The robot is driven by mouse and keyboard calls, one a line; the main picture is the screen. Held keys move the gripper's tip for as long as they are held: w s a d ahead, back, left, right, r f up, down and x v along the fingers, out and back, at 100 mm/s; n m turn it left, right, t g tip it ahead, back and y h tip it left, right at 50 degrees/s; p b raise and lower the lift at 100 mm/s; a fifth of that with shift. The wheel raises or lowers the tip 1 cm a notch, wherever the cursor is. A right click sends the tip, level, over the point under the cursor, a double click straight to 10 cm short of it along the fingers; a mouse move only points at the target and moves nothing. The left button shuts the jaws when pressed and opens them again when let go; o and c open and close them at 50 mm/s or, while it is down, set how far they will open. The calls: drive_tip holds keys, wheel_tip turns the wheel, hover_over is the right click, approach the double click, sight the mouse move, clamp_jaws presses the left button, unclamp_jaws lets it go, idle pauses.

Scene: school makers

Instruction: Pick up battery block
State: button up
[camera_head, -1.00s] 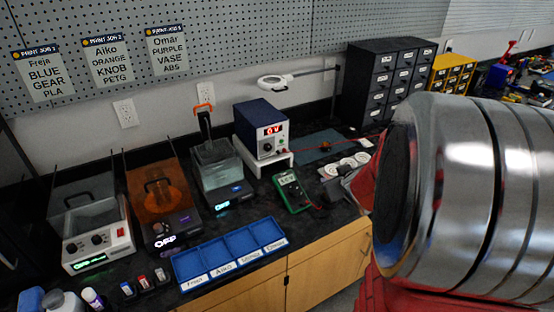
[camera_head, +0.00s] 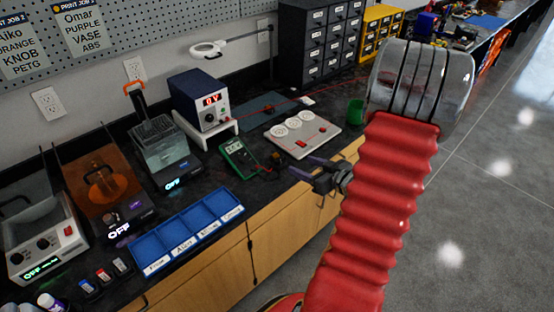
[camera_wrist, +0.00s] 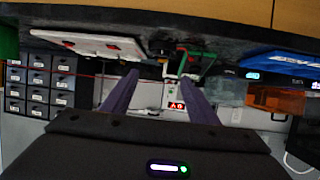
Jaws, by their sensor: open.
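A small dark block (camera_head: 278,159) lies on the black counter just right of the green multimeter (camera_head: 237,156). It may be the battery block, but it is too small to be sure. My gripper (camera_head: 299,165) is at the counter's front edge, right of that block and in front of the white board. Its two purple-grey fingers are apart, with nothing seen between them. In the wrist view the scene is upside down and my open gripper (camera_wrist: 159,78) points towards the counter edge.
A white board (camera_head: 303,136) with round parts lies behind my gripper, with a green cup (camera_head: 355,112) to its right. A blue divided tray (camera_head: 190,232) is at the counter's front. A power supply (camera_head: 200,98) stands behind the multimeter. Open floor is at the right.

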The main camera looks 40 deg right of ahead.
drive_tip(key=shift+w, duration=0.1)
approach(278, 155)
drive_tip(key=shift+x, duration=1.65)
drive_tip(key=shift+d+f, duration=0.1)
drive_tip(key=shift+x, duration=2.55)
drive_tip(key=shift+c, duration=0.4)
drive_tip(key=c, duration=1.1)
drive_tip(key=shift+c, duration=0.2)
wheel_tip(278, 155, up, 10)
